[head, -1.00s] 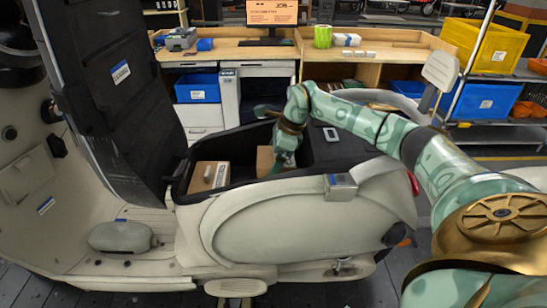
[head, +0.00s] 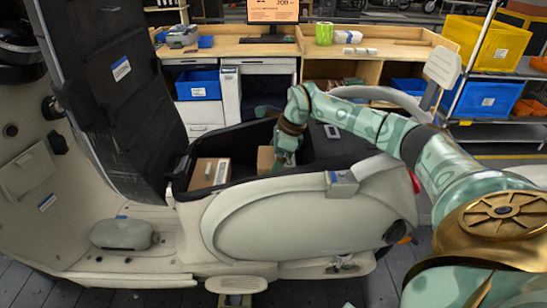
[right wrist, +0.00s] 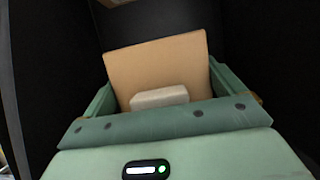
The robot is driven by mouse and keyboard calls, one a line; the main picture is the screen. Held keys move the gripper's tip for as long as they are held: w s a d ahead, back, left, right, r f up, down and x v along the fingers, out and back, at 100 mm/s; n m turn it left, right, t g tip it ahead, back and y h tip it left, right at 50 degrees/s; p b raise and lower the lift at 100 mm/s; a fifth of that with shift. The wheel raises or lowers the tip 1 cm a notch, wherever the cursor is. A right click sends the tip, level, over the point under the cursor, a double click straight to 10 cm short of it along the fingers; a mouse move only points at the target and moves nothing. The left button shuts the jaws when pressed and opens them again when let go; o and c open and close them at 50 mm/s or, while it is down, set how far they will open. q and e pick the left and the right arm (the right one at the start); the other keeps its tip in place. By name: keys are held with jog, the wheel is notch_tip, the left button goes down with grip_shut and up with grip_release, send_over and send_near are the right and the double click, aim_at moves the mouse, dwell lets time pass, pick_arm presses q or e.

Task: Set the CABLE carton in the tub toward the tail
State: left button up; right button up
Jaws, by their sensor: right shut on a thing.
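An open black tub (head: 238,186) sits in the body of a cream scooter. A brown carton (head: 265,159) is inside it towards the right, partly hidden by my right gripper (head: 284,160). The gripper points down into the tub and is shut on this carton. In the right wrist view the held carton (right wrist: 160,65) fills the space between the fingers, with a pale block in front of its lower part. No CABLE lettering is readable on it. A second brown carton (head: 203,172) with a white label stands at the tub's left end. My left gripper is out of view.
The scooter's dark front shield (head: 115,75) rises left of the tub. A grey latch box (head: 341,183) sits on its near rim at the right. Behind is a wooden desk (head: 235,48) with a blue bin (head: 198,86) below.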

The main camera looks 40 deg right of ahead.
jog(key=o, duration=1.1)
jog(key=p+v, duration=0.2)
jog(key=v, duration=1.4)
jog(key=shift+s+d+r, duration=0.1)
jog(key=shift+r, duration=0.05)
